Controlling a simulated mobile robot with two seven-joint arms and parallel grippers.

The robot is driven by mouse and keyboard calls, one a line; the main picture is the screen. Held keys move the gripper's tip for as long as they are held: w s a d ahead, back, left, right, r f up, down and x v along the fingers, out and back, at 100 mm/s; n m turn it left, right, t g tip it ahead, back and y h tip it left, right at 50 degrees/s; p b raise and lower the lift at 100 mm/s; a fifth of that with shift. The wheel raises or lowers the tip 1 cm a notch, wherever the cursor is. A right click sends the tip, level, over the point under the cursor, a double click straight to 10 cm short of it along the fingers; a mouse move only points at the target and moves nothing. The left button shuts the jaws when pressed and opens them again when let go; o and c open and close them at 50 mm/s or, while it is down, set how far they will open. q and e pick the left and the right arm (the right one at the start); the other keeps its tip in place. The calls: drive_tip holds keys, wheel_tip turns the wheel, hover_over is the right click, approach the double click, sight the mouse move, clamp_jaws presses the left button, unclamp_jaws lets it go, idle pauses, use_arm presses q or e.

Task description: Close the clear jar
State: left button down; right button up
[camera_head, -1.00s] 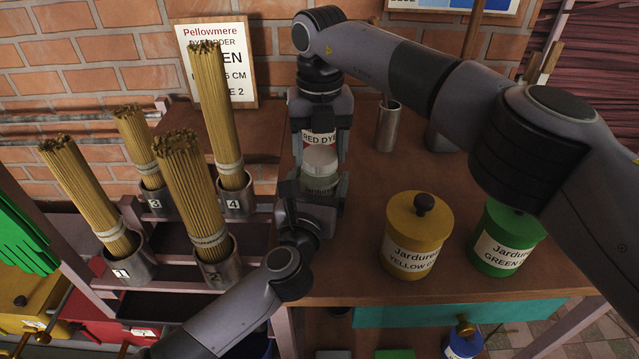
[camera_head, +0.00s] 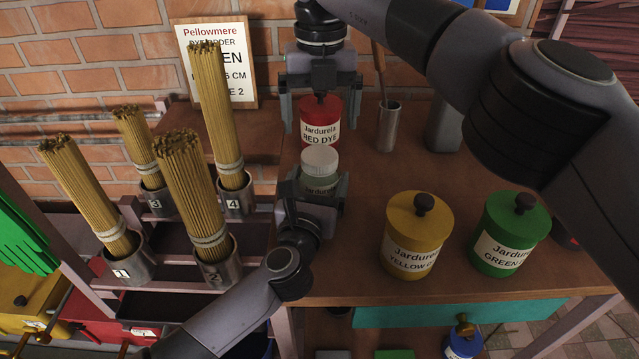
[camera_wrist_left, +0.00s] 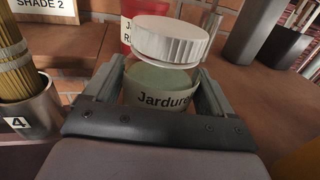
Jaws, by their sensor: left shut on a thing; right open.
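The clear jar (camera_head: 320,184) stands near the table's left edge, with pale green contents; it also shows in the left wrist view (camera_wrist_left: 160,90). My left gripper (camera_head: 319,188) is shut around the jar's sides. A white ribbed lid (camera_head: 319,159) is over the jar's mouth. In the left wrist view the lid (camera_wrist_left: 170,40) looks a little tilted and offset, with green showing below its edge; I cannot tell whether it sits flush. My right gripper (camera_head: 319,110) is open above and behind the lid, apart from it, with its fingers either side of the red dye jar.
The red dye jar (camera_head: 320,125) stands just behind the clear jar. A yellow jar (camera_head: 415,240) and a green jar (camera_head: 508,240) stand to the right. A metal cup (camera_head: 388,128) is behind them. Incense bundles (camera_head: 190,190) in numbered cups stand left. Table between is clear.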

sight(314, 192)
drive_tip(key=shift+r, duration=0.35)
use_arm(q)
unclamp_jaws()
drive_tip(key=shift+p+v, duration=0.5)
drive_tip(key=shift+v, duration=3.05)
use_arm(e)
drive_tip(key=shift+r, duration=0.5)
